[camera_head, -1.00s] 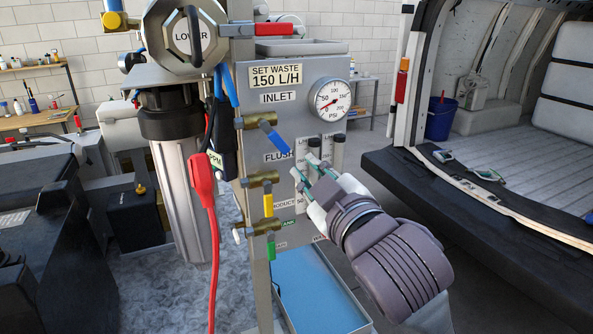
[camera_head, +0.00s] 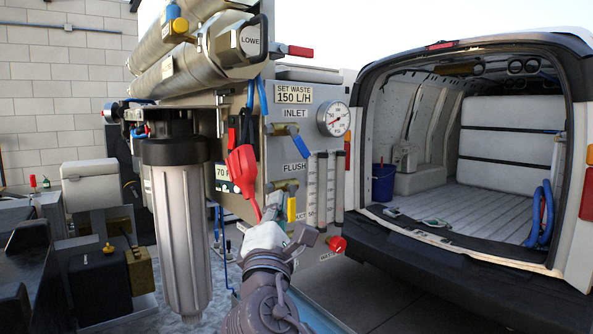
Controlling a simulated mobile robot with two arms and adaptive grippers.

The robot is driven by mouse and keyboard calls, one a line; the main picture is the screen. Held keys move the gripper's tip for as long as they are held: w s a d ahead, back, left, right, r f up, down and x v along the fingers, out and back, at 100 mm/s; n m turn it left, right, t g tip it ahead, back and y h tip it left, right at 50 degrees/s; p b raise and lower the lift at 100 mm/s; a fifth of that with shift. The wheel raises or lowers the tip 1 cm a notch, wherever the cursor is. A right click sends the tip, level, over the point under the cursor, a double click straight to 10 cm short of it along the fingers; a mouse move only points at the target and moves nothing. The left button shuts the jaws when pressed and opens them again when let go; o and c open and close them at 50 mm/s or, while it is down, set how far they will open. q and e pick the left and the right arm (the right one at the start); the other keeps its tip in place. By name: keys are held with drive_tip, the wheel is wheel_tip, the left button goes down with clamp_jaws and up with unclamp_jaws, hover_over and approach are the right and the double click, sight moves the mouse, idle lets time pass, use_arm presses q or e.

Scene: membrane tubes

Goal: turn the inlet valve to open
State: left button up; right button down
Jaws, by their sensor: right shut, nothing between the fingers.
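The inlet valve (camera_head: 283,129) sits on the grey panel just below the INLET label (camera_head: 295,113). It has a brass body, and its blue lever (camera_head: 303,142) slants down to the right. My right gripper (camera_head: 271,214) is well below it, in front of the lower panel, apart from the lever. It is seen from behind, with its fingers mostly hidden; it is shut and empty. My left gripper is not in view.
A yellow-handled valve (camera_head: 291,208) is close to my right gripper. Clear flow tubes (camera_head: 322,185) and a pressure gauge (camera_head: 333,119) are on the right. A filter housing (camera_head: 182,225) stands left; an open van is right.

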sight(299, 142)
use_arm(q)
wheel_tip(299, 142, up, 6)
drive_tip(key=p, duration=0.5)
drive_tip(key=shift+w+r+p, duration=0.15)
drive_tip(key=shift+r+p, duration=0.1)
drive_tip(key=shift+p, duration=0.15)
use_arm(e)
drive_tip(key=w+d+r, duration=0.3)
drive_tip(key=w+r, duration=0.3)
drive_tip(key=w, duration=0.3)
drive_tip(key=shift+w+d, duration=0.15)
drive_tip(key=shift+w, duration=0.25)
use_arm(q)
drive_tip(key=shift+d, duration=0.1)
use_arm(e)
drive_tip(key=shift+f, duration=0.1)
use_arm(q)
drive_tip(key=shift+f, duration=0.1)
